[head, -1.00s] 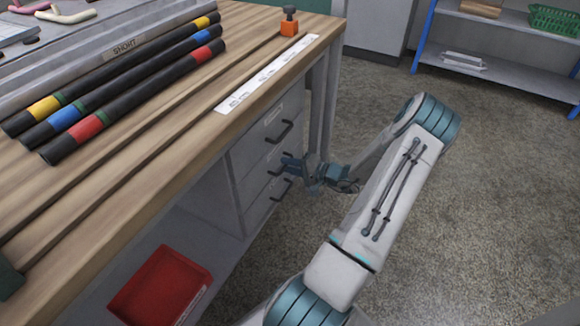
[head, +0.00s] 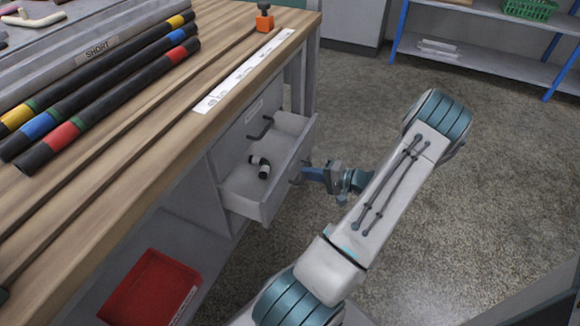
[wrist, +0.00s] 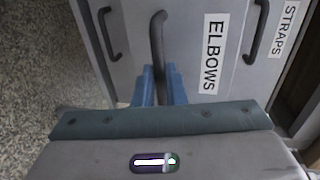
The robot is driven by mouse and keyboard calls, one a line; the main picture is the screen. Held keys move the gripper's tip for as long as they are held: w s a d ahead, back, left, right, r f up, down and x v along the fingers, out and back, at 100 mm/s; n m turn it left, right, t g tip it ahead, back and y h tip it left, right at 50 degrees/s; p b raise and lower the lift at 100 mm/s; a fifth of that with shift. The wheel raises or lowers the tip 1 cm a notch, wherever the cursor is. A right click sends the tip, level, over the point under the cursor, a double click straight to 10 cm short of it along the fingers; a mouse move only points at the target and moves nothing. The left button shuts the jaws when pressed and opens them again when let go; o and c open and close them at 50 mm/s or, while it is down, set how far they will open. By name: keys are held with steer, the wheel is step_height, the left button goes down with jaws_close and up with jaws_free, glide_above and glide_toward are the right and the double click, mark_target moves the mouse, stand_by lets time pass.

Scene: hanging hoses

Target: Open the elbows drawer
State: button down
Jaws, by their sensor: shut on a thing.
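The elbows drawer (head: 242,205) is pulled out from under the workbench in the head view. Dark elbow fittings with white parts (head: 260,166) lie inside it. In the wrist view its grey front carries the label ELBOWS (wrist: 211,62) beside a dark bar handle (wrist: 158,40). My gripper (head: 306,173) is at the drawer's front, and its blue fingers (wrist: 160,78) are shut on the handle, one on each side. In the head view the handle is mostly hidden.
The straps drawer (wrist: 280,45) with its handle is beside the elbows label, and another handle (wrist: 108,33) is on the other side. The workbench (head: 130,165) bears striped hoses (head: 110,90). A red bin (head: 150,285) is below. The floor (head: 480,210) to the right is clear.

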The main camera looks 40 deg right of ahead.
steer(key=f+v, duration=0.2)
steer(key=v, duration=0.8)
steer(key=shift+s, duration=0.15)
steer(key=shift+d, duration=0.15)
steer(key=c, duration=1.5)
jaws_free()
steer(key=p+v, duration=0.3)
steer(key=v, duration=1)
steer(key=shift+s+d, duration=0.2)
steer(key=shift+s, duration=0.15)
